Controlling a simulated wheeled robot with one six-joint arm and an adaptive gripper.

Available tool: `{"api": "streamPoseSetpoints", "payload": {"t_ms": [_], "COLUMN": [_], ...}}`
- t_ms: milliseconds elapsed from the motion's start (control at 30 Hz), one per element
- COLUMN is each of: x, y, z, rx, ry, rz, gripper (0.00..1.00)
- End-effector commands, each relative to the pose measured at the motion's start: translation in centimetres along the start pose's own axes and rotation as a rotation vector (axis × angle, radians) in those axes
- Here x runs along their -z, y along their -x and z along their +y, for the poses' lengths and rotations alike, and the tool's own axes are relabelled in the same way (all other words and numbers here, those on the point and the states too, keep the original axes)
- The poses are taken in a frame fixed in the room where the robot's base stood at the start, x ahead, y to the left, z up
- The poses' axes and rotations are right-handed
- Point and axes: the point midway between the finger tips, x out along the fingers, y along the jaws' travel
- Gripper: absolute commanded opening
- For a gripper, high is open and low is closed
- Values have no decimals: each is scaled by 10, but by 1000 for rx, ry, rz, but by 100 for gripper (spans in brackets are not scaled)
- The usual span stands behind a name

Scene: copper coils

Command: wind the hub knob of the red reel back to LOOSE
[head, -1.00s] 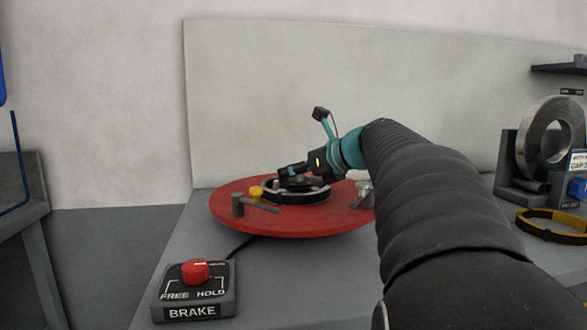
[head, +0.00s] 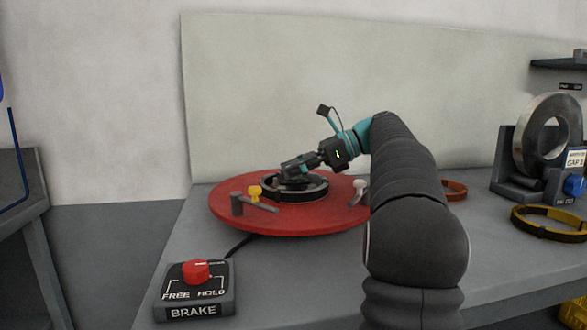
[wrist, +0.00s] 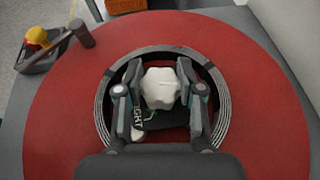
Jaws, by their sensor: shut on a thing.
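The red reel (head: 335,215) lies flat on the grey bench, with a dark ring (head: 318,190) around its hub. In the wrist view the red disc (wrist: 65,120) fills most of the picture. The pale, lobed hub knob (wrist: 160,88) sits inside the ring. My gripper (wrist: 160,90) is shut on the knob, one finger on its left and one on its right. It also shows over the hub in the head view (head: 293,172), where it hides the knob. Below the knob, lettering ending in "GHT" (wrist: 137,152) is partly covered by my gripper.
A brake box (head: 195,295) with a red knob (head: 196,270) stands at the front left. A yellow knob (head: 254,191) and grey post (head: 237,204) stand on the reel's left. A metal coil (head: 543,135) on a stand and a yellow-black band (head: 547,222) are at right.

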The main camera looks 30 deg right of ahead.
Motion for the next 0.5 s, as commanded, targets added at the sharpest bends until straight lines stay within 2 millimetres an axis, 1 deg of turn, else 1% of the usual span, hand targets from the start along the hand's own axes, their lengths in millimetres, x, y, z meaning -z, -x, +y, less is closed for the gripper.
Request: {"api": "streamPoseSetpoints", "payload": {"t_ms": [200,500], "x": [1,0], "y": [0,0], "z": [0,0], "rx": [-70,-96], "ry": [28,39], "rz": [1,1], "gripper": [3,3]}}
